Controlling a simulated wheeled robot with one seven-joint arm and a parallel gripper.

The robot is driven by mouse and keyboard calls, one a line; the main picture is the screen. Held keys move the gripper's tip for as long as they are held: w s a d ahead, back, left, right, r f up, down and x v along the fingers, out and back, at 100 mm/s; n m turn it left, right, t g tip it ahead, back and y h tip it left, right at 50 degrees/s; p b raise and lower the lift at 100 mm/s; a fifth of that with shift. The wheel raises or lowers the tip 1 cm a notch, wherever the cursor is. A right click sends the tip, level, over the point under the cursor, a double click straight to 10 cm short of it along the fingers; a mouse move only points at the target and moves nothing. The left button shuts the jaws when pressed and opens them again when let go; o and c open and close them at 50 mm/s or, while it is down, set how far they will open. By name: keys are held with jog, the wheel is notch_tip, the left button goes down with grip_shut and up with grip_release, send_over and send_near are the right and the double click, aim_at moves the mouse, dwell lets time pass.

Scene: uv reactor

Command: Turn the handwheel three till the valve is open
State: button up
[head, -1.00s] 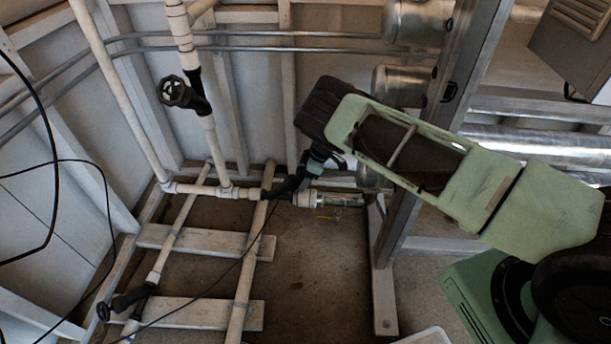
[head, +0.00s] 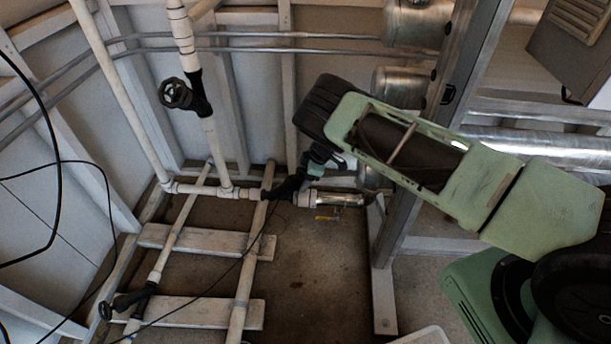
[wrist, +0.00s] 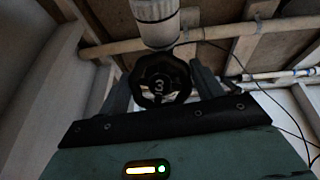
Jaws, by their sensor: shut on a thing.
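The handwheel three (wrist: 163,80) is a black lobed wheel with a white "3" on its hub, in the middle of the wrist view. My gripper (wrist: 165,88) has one finger on each side of the wheel and is shut on it. In the head view my gripper (head: 318,162) is at the black valve (head: 287,189) on the low pipe run. The wheel itself is hidden there behind my gripper and wrist. I cannot tell from these frames how far the valve is open.
Another black handwheel (head: 174,93) is on the upright pipe at upper left. A third (head: 105,310) is at the lower left. A metal post (head: 425,130) stands close to my arm. Loose black cables hang at left.

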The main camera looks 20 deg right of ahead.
jog(key=shift+s+a+n, duration=0.3)
jog(key=shift+s+a, duration=0.05)
jog(key=shift+a, duration=0.05)
jog(key=shift+s+n+t+p, duration=0.1)
jog(key=shift+n+t+p, duration=0.3)
jog(key=shift+n+p, duration=0.6)
jog(key=n, duration=0.1)
jog(key=n+t, duration=0.1)
jog(key=shift+d+f+n, duration=0.2)
jog(key=shift+n, duration=0.1)
jog(key=n, duration=0.2)
jog(key=n+t, duration=0.2)
jog(key=n, duration=0.1)
jog(key=shift+d+f+n+y, duration=0.15)
jog(key=shift+f+n+y, duration=0.15)
jog(key=shift+y, duration=0.1)
jog(key=n+t, duration=0.1)
jog(key=n, duration=0.1)
jog(key=n+y, duration=0.1)
jog(key=n, duration=0.2)
jog(key=shift+d+t, duration=0.2)
jog(key=shift+t, duration=0.2)
jog(key=shift+w+d+n+y+b, duration=0.15)
jog(key=shift+n+y+b, duration=0.35)
jog(key=shift+n, duration=0.7)
jog(key=shift+w+d+r, duration=0.1)
jog(key=o, duration=0.8)
jog(key=shift+w, duration=0.1)
